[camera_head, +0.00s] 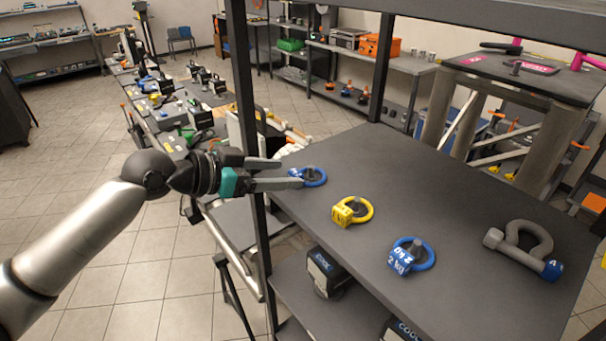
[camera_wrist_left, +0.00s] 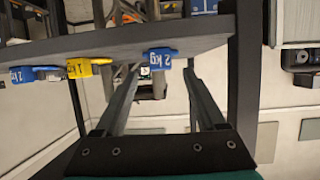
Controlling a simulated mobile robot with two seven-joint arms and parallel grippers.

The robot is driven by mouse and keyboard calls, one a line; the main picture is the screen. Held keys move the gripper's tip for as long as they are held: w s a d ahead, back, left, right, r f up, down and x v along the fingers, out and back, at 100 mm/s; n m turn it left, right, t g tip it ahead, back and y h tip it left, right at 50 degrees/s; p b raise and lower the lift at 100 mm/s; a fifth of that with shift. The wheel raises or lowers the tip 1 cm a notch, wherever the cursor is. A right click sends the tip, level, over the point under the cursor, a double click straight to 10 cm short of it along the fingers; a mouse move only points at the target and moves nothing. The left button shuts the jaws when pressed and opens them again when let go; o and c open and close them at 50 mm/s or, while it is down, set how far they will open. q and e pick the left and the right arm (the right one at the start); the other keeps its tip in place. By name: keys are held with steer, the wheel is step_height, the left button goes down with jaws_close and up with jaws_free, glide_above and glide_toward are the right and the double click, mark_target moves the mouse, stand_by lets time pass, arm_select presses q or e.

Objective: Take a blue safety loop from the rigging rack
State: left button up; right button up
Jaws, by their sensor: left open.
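A blue safety loop (camera_head: 314,178) lies near the left edge of the rack's top shelf (camera_head: 460,240). My left gripper (camera_head: 291,173) is open, with one fingertip partly covering this loop's left side in the head view. In the left wrist view the blue loop's block (camera_wrist_left: 158,58), marked 2 kg, shows in line with the gap between the open fingers (camera_wrist_left: 160,75). I cannot tell whether they touch it. A second blue loop (camera_head: 412,257) lies nearer the front, beyond a yellow loop (camera_head: 352,211). My right gripper is not in view.
A dark rack post (camera_head: 243,90) stands close behind my left gripper. A grey shackle (camera_head: 525,248) with a blue end lies at the shelf's right. A dark upper shelf (camera_head: 480,15) spans above. Dark boxes (camera_head: 327,270) stand on the lower shelf.

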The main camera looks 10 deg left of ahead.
mark_target(293, 173)
arm_select(q)
steer(key=shift+p+x, duration=0.4)
steer(key=shift+x, duration=1.6)
steer(key=shift+f, duration=0.1)
steer(key=shift+a, duration=0.1)
jaws_close()
